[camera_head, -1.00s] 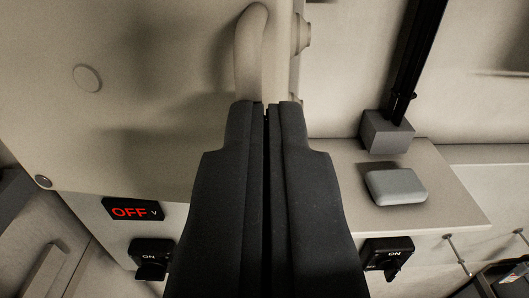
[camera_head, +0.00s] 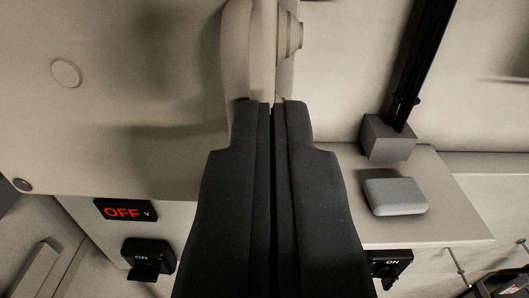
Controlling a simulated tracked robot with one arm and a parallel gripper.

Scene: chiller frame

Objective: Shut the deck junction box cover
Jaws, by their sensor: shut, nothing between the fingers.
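A large beige panel (camera_head: 120,110), which looks like the junction box cover, fills the upper left. It has a round stud (camera_head: 66,73) and a curved handle (camera_head: 235,50) near its right edge. The panel's edge shows nearly on end, right of the handle. My gripper (camera_head: 271,103) is shut and empty in the middle of the picture. Its fingertips are at the lower end of the handle and panel edge. I cannot tell whether they touch. The gripper hides what lies below and behind it.
Below the panel are a display reading OFF (camera_head: 125,211) and a black switch (camera_head: 148,258). A second switch (camera_head: 391,265) is at right. A grey block (camera_head: 388,137) with a black post and a grey rounded pad (camera_head: 395,196) stand on the beige ledge (camera_head: 450,220).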

